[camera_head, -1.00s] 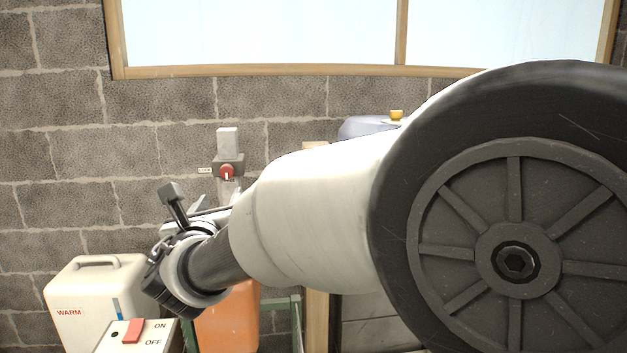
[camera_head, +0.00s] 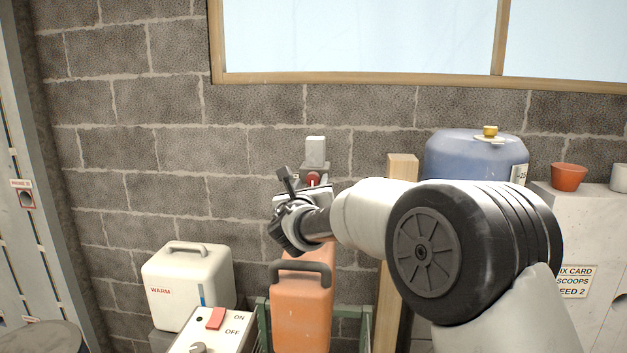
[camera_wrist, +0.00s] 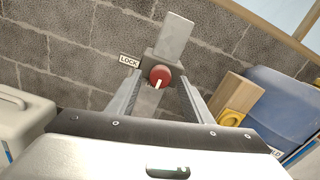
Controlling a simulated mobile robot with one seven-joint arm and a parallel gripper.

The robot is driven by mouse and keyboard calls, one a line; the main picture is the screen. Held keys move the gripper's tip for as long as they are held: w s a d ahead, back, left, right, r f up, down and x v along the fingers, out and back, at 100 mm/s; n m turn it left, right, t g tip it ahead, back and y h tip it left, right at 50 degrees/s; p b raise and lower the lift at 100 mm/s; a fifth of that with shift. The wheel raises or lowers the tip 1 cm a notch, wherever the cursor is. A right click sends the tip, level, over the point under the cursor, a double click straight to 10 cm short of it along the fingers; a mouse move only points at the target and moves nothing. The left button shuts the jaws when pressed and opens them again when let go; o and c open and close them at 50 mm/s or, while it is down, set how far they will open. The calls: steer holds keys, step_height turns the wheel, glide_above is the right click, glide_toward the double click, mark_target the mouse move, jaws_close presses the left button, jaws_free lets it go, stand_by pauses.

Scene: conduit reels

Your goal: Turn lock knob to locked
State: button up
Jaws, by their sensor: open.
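The lock knob (camera_wrist: 160,75) is a red disc with a white pointer line, on a grey bracket (camera_wrist: 176,38) against the block wall. In the wrist view the pointer aims down, slightly left, away from the LOCK label (camera_wrist: 129,61) at the knob's upper left. My gripper (camera_wrist: 162,82) is open and empty, one finger on each side of the knob in the picture; I cannot tell how far short of it the fingertips are. In the head view the knob (camera_head: 313,178) shows just above my gripper, its lower part partly hidden.
An orange can (camera_head: 302,310) stands below my gripper. A cream WARM box (camera_head: 188,285) and an ON/OFF switch box (camera_head: 212,330) stand at left. A wooden post (camera_head: 402,168) and a blue drum (camera_head: 475,158) are to the right.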

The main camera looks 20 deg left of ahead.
steer(key=shift+w+a, duration=0.15)
steer(key=shift+w, duration=0.4)
steer(key=c, duration=1.1)
steer(key=shift+o, duration=0.2)
